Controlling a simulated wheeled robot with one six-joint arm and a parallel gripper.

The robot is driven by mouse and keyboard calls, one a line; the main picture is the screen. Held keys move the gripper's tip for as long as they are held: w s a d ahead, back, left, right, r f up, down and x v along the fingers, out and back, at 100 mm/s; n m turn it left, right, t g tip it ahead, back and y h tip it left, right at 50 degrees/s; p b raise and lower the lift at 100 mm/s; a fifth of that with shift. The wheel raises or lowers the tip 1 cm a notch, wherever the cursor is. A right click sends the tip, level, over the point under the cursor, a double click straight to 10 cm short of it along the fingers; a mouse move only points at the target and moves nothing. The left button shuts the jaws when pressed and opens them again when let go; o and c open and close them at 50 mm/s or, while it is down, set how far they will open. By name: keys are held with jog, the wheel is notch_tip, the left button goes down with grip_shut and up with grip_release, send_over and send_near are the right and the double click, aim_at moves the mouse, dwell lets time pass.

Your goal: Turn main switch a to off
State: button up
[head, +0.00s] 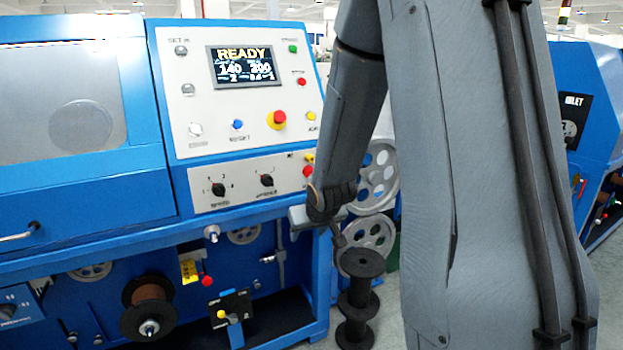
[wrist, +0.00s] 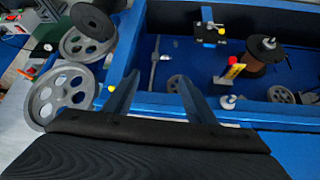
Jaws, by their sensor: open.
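I cannot tell which control is main switch a, as most labels are too small to read. Two black rotary knobs, a left one (head: 218,189) and a right one (head: 267,180), sit on the grey lower strip of the machine's panel in the head view. Another rotary switch (head: 7,311) shows at the far left edge, low on the machine. My gripper (head: 318,226) hangs at the machine's right end, right of and below the knob strip. In the wrist view my gripper (wrist: 158,98) is open and empty, its two fingers apart over the blue frame.
The screen (head: 241,66) reads READY. A red button on a yellow base (head: 277,118) sits below it. Spoked pulleys (head: 371,236) and a black spool (head: 360,264) stand right of the machine. A copper-coloured spool (head: 148,305) and a small black box (head: 231,308) sit in the lower bay.

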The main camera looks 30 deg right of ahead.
jog(key=w+d+r+t+y, duration=0.1)
jog(key=w+d+r+t, duration=0.2)
jog(key=w+d+t, duration=0.3)
jog(key=w+d+r+t+y, duration=0.2)
jog(key=w+d+t, duration=0.2)
jog(key=w+d, duration=0.4)
jog(key=w+a, duration=0.1)
jog(key=w, duration=0.6)
jog(key=shift+w+r+p, duration=0.15)
jog(key=shift+w+p, duration=0.05)
jog(key=shift+p, duration=0.2)
jog(key=shift+a, duration=0.1)
grip_shut()
